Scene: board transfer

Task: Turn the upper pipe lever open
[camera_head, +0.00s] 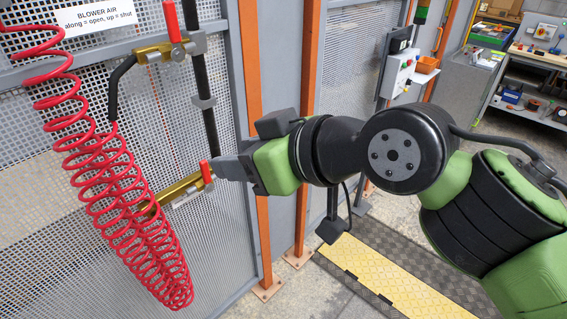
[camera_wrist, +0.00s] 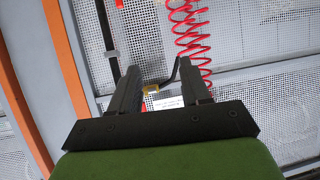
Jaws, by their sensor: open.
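The upper pipe lever (camera_head: 173,22) has a red grip and stands upright on a brass valve (camera_head: 153,50) at the top left in the head view. In the wrist view, which looks upside down, the brass valve (camera_wrist: 151,88) shows between the fingers, with a bit of the red lever (camera_wrist: 144,105) near it, partly hidden. My gripper (camera_head: 224,168) is open and empty, below and right of the upper lever in the head view. Its two fingers (camera_wrist: 158,70) stand wide apart in the wrist view. They do not appear to touch the lever.
A second red lever (camera_head: 206,172) on a lower brass valve appears beside my fingertips; I cannot tell the gap. A red coiled hose (camera_head: 110,180) hangs at left. A dark vertical pipe (camera_head: 201,80) and orange posts (camera_head: 252,60) stand near. A label (camera_head: 95,14) reads "along = open, up = shut".

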